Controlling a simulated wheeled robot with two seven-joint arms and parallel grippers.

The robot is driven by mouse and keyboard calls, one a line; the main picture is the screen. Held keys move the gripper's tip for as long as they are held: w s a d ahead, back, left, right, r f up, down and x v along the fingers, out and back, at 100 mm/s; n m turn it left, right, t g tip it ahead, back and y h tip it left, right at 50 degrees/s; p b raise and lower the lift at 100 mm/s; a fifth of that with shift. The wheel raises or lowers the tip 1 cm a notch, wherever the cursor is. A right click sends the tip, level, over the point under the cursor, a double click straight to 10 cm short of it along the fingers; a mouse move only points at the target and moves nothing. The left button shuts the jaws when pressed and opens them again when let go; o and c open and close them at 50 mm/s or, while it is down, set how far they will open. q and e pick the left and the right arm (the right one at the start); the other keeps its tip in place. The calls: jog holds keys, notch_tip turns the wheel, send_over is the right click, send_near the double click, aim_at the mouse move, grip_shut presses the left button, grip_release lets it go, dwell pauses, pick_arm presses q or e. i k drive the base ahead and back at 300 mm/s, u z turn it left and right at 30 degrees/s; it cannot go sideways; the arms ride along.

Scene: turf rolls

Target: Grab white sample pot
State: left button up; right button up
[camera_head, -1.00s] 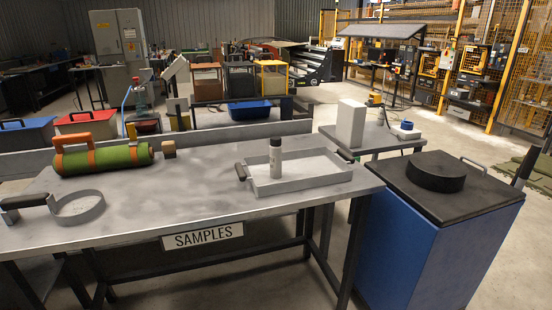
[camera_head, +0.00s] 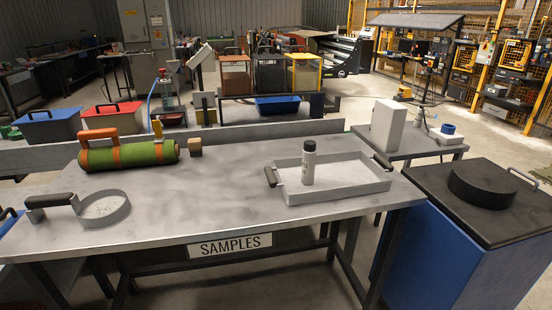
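A white cylindrical pot (camera_head: 309,168) with a dark cap stands upright in a shallow grey tray (camera_head: 345,192) on the right part of the metal table (camera_head: 200,212). Markings on its side are too small to read. The tray has dark handles at its ends. A white block-like container (camera_head: 388,126) and a small white pot with a blue top (camera_head: 446,134) stand on a side table (camera_head: 413,147) behind to the right. Neither of my grippers is in view.
A green roll with orange bands (camera_head: 130,154), a small brown block (camera_head: 195,148) and a metal ring with a dark handle (camera_head: 103,222) lie on the table. A blue cabinet with a black top (camera_head: 450,245) stands at the right. The table's middle is clear.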

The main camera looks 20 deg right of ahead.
aim_at(309, 159)
jog(key=z, duration=0.2)
jog(key=i, duration=1.15)
jog(key=z, duration=0.75)
